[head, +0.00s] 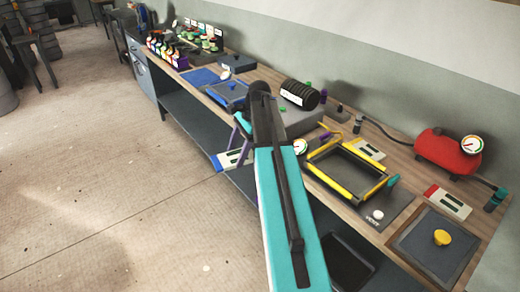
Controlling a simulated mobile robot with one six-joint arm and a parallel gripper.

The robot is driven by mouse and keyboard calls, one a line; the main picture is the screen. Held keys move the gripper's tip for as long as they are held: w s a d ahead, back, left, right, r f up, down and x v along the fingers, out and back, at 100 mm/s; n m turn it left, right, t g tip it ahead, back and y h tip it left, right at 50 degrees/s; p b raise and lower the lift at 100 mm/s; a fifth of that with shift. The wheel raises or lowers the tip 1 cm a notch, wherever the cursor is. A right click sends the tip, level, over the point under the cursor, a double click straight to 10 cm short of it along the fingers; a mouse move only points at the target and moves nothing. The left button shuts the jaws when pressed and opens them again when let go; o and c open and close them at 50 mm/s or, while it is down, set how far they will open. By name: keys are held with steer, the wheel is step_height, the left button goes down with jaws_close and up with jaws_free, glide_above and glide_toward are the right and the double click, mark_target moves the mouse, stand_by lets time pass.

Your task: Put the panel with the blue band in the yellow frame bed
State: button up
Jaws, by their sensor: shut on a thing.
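The panel with the blue band (229,160) is a small pale plate with a dark middle patch and blue at its left end. It hangs in front of the bench edge, above the floor. My gripper (242,143), with purple fingers, is shut on it; my arm hides part of the grip. The yellow frame bed (330,182) is on the bench, right of my arm and apart from the panel. It has yellow bars and a dark frame around a grey, empty-looking inside.
A blue frame bed (228,95) sits farther back on the bench. A yellow-banded panel (369,148) lies behind the yellow frame bed, a red-banded panel (448,202) to its right. A red tank (446,155) and a yellow-knobbed plate (435,248) stand at right. Bottles (168,48) crowd the far end.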

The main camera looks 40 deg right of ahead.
steer(key=w+a+n+g+b, duration=0.1)
steer(key=a+n, duration=0.9)
steer(key=a, duration=1.6)
steer(key=w+g, duration=0.1)
steer(key=g, duration=0.1)
steer(key=shift+w+f+g+h+b, duration=0.25)
steer(key=shift+g+h+b, duration=0.05)
steer(key=shift+g+b, duration=0.1)
steer(key=shift+a, duration=0.15)
